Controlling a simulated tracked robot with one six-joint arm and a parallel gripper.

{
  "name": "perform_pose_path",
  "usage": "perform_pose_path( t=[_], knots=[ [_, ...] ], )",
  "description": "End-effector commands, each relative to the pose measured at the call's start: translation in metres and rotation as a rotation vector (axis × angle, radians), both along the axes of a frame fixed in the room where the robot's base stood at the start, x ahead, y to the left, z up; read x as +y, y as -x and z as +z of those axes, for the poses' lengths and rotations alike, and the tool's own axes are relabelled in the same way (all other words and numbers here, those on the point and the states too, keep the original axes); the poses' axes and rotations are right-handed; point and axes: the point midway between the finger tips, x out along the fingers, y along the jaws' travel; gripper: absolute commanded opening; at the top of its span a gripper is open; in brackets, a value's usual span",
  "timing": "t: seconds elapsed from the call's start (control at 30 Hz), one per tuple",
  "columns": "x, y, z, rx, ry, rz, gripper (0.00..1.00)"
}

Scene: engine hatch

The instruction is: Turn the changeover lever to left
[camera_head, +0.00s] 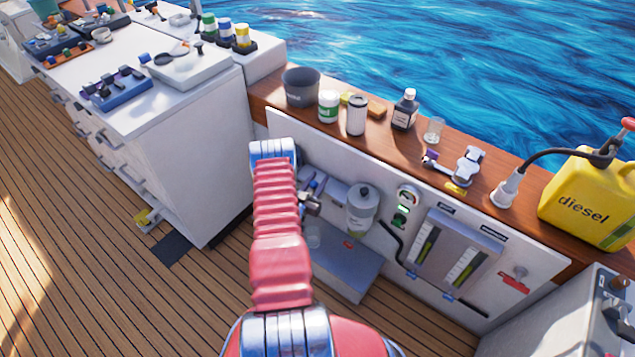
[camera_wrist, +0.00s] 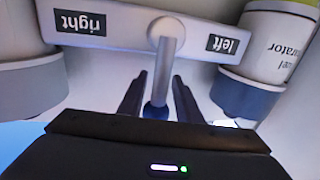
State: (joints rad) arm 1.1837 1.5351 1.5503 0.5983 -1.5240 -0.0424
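The changeover lever (camera_wrist: 168,70) is a grey rod in the wrist view, with a round pivot at its top and a blue knob (camera_wrist: 155,112) at its lower end. It hangs from a pale valve body (camera_wrist: 125,30) and points nearly straight down the picture. The labels "right" (camera_wrist: 81,23) and "left" (camera_wrist: 228,45) appear upside down on either side. My gripper (camera_wrist: 160,100) is open, its dark fingers on either side of the lever and knob in the picture. Finger contact is unclear. In the head view my gripper (camera_head: 312,204) is low by the white panel; my arm hides the lever there.
A filter bowl with a blue base (camera_wrist: 247,95) stands close on the right in the wrist view. In the head view, a separator (camera_head: 362,208), gauge (camera_head: 408,196) and sight-glass box (camera_head: 455,255) are right of my gripper. A grey tray (camera_head: 348,275) lies below.

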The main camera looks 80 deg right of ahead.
Motion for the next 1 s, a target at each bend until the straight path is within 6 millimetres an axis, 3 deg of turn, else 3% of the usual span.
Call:
perform_pose_path(
  t=[0.43,0.67,0.7,1.0],
  knots=[
    [0.0001,-0.0004,0.0004,0.000,0.001,0.001,0.00],
    [0.0001,-0.0008,0.0007,-0.001,0.002,0.001,0.00],
    [0.0070,-0.0007,0.0005,0.000,0.000,0.001,0.00],
    [-0.0002,-0.0058,0.0027,0.004,0.005,0.008,0.00]
  ],
)
